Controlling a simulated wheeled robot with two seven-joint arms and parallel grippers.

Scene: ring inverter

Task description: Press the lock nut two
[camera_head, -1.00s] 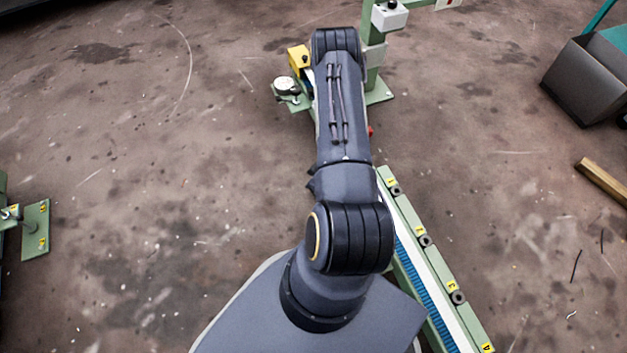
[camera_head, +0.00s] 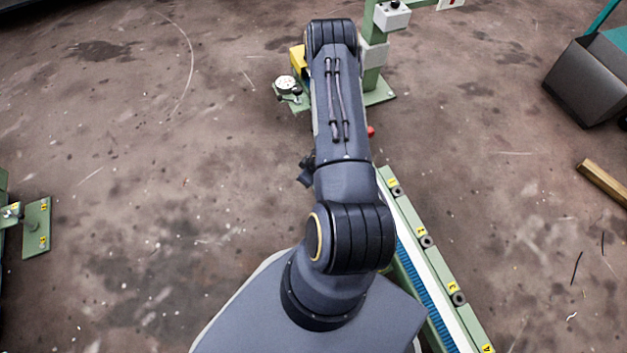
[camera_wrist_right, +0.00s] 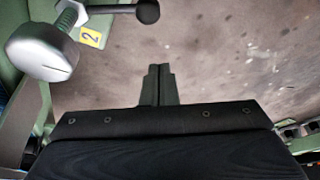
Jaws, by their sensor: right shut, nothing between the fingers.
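In the right wrist view a silver round-headed knob (camera_wrist_right: 45,46) on a threaded stem stands at upper left. A yellow label "2" (camera_wrist_right: 90,38) is beside it on a green part, and a dark rod with a black ball end (camera_wrist_right: 147,11) is at the top. I cannot tell which part is the lock nut. My right gripper (camera_wrist_right: 159,72) is shut and empty, to the right of and below the knob and apart from it in the picture. In the head view my arm hides most of this gripper. My left gripper is not in view.
A green rail (camera_head: 408,212) with numbered yellow labels and dark round pieces runs along my arm's right side. A green post (camera_head: 373,68), a yellow block (camera_head: 297,57) and a dial (camera_head: 286,84) stand ahead. A grey bin (camera_head: 588,78) is at right. Floor at left is mostly clear.

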